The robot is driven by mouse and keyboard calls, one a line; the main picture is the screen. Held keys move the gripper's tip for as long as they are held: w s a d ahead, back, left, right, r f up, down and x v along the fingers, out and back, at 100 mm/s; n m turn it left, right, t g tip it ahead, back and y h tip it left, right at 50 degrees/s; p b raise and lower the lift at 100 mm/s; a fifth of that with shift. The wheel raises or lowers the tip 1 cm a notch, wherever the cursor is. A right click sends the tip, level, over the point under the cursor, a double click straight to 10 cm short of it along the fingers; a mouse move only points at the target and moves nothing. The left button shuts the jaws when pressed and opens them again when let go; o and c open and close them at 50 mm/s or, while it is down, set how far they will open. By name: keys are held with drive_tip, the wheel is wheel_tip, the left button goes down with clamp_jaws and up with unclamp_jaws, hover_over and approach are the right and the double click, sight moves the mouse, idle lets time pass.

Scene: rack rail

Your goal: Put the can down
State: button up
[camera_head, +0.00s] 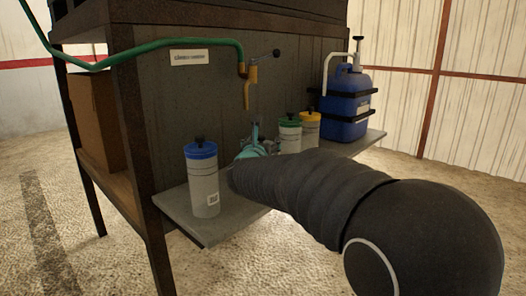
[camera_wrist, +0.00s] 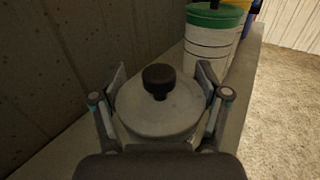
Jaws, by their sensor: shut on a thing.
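The can (camera_wrist: 158,105) has a grey lid with a black knob and sits between my fingers in the wrist view. My gripper (camera_wrist: 160,88) is shut on it, with one finger on each side. The can looks upright over the grey shelf (camera_wrist: 58,150), close to the wall panel; I cannot tell whether its base touches the shelf. In the head view my arm hides the can, and only part of my gripper's end (camera_head: 256,146) shows above the shelf (camera_head: 192,222).
A blue-lidded canister (camera_head: 203,182) stands at the shelf's left end. Green-lidded (camera_head: 290,135) and yellow-lidded (camera_head: 308,131) canisters and a strapped blue jug (camera_head: 346,108) stand to the right. A green hose (camera_head: 190,43) and yellow nozzle (camera_head: 248,90) hang above.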

drive_tip(key=shift+w, duration=0.3)
drive_tip(key=f, duration=0.2)
drive_tip(key=shift+w+f, duration=0.3)
drive_tip(key=shift+f, duration=0.4)
drive_tip(key=shift+f+b, duration=0.15)
drive_tip(key=shift+b, duration=0.15)
drive_tip(key=o, duration=1.8)
drive_tip(key=shift+c, duration=0.2)
